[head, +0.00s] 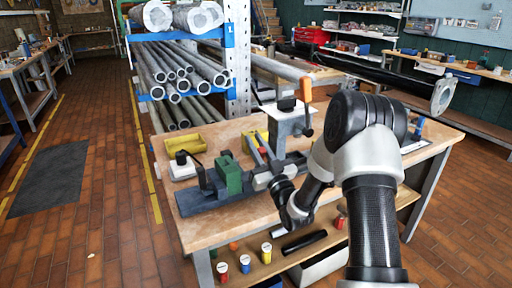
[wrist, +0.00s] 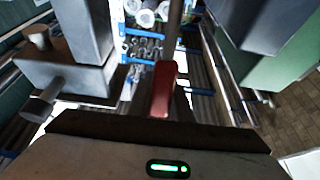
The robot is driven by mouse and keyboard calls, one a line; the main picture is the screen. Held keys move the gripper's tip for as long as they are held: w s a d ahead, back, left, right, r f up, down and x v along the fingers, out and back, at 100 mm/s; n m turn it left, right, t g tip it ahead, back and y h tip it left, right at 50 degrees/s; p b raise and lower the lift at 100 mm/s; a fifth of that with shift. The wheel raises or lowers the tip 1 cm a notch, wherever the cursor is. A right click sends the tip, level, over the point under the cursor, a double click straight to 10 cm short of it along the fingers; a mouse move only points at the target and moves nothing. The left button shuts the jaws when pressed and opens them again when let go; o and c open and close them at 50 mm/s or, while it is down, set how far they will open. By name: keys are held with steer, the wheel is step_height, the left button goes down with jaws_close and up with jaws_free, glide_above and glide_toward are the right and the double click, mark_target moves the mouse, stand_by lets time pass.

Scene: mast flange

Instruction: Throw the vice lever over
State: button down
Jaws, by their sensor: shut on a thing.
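The vice lever shows in the wrist view as a dark rod ending in a red grip (wrist: 163,90), directly in front of my gripper (wrist: 163,115). The lower end of the grip is hidden behind the gripper body, and the fingers are hard to make out. In the head view, my gripper (head: 268,179) is low over the bench, shut at the lever, beside the green block (head: 231,174) of the vice. The vice's dark base (head: 212,200) lies along the bench front. My arm hides part of the vice's right side.
A pipe rack (head: 228,60) stands behind. The floor at left is clear.

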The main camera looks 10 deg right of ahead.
steer(key=c, duration=1.6)
jaws_free()
steer(key=shift+b+v, duration=0.75)
steer(key=shift+v, duration=7.95)
